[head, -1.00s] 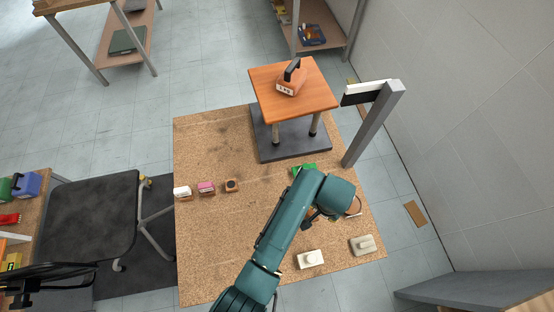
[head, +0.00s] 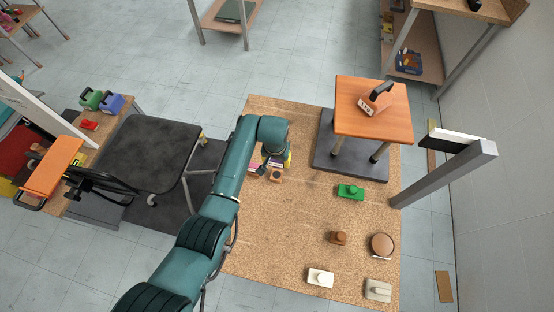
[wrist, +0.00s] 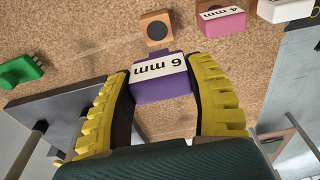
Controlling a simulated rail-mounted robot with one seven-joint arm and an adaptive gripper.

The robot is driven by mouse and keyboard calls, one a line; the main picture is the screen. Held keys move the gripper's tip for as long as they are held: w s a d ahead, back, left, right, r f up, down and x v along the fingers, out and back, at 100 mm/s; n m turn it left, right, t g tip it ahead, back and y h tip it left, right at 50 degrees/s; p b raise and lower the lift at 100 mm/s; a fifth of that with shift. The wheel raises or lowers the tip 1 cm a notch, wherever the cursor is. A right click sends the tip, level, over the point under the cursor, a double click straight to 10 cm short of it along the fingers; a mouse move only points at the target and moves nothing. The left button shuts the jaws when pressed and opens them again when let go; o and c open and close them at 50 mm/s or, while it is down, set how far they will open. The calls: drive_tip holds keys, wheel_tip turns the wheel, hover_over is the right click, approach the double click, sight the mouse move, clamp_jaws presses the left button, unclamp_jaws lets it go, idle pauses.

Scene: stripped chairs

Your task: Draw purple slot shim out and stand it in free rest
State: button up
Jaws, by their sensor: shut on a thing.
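The purple shim (wrist: 162,85) has a white face marked "6 mm", upside down in the wrist view. My gripper (wrist: 163,95) is shut on it, a ridged yellow finger on each side. In the head view my gripper (head: 283,160) is above the cork mat near the row of small blocks, and the purple shim cannot be made out clearly. A tan block with a dark round top (wrist: 155,28), seemingly an empty rest, lies just beyond the shim; it also shows in the head view (head: 276,176). Whether shim and block touch I cannot tell.
A pink "4 mm" shim (wrist: 221,22) and a white one (wrist: 285,9) stand in line with the tan block. A green piece (head: 350,192) lies on the cork mat (head: 290,230). A wooden-topped stool (head: 395,125) stands on a dark plate (head: 325,158) nearby.

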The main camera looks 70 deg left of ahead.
sight(276, 166)
drive_tip(key=shift+r, duration=0.1)
drive_tip(key=shift+d+r+p, duration=0.1)
drive_tip(key=shift+p, duration=0.45)
wheel_tip(276, 166, down, 6)
drive_tip(key=b, duration=0.4)
drive_tip(key=shift+r, duration=0.1)
idle(1.1)
drive_tip(key=shift+f+b, duration=1.35)
drive_tip(key=shift+f, duration=0.55)
drive_tip(key=o, duration=1.3)
drive_tip(key=r, duration=0.8)
drive_tip(key=d+r, duration=0.1)
drive_tip(key=r, duration=0.3)
drive_tip(key=shift+s+d, duration=0.1)
drive_tip(key=shift+s, duration=0.3)
